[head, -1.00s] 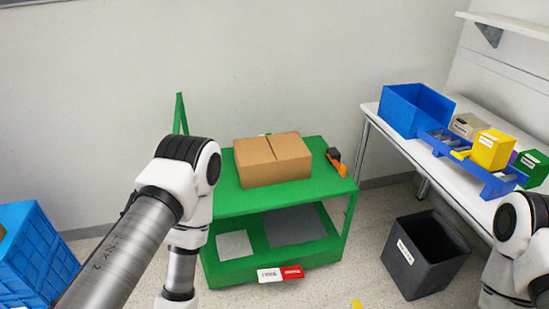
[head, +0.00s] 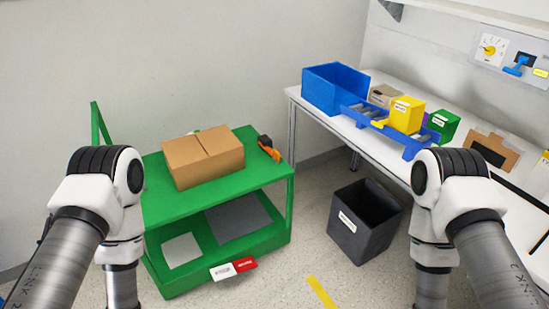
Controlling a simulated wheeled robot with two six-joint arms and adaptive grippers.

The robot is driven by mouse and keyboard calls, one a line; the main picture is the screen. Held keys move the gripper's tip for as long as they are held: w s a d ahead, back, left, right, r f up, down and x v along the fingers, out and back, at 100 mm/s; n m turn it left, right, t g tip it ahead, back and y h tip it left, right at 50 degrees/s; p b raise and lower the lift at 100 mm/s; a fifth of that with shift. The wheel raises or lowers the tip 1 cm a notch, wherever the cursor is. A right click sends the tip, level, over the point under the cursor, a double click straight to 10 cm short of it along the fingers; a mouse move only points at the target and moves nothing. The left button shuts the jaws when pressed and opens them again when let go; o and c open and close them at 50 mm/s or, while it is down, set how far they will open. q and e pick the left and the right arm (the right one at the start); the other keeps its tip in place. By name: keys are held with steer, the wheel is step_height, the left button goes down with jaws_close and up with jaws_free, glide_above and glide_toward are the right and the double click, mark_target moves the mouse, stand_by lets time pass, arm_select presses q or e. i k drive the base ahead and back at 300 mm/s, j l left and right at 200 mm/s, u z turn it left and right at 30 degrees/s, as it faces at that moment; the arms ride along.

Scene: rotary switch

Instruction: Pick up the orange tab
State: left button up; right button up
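An orange and black object (head: 269,148) lies at the right rear of the green cart's top, beside a brown cardboard box (head: 203,158). It looks like a hand tool, and I cannot tell whether it is the orange tab. No other clearly orange tab shows. A panel (head: 492,48) with a yellow round knob is on the wall at upper right, beside a blue lever (head: 517,67). Both my arms show in the foreground, but neither gripper is in view.
The green cart (head: 165,207) stands at left centre. A white table (head: 362,138) at right holds a blue bin (head: 335,88), a blue tray with a yellow box (head: 406,115), and a green box (head: 443,124). A dark bin (head: 365,222) stands on the floor between.

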mark_target(277, 160)
steer(key=i+l+z, duration=0.3)
steer(key=i, duration=0.45)
steer(key=i+l+z, duration=0.1)
steer(key=i+z, duration=0.25)
steer(key=i, duration=0.35)
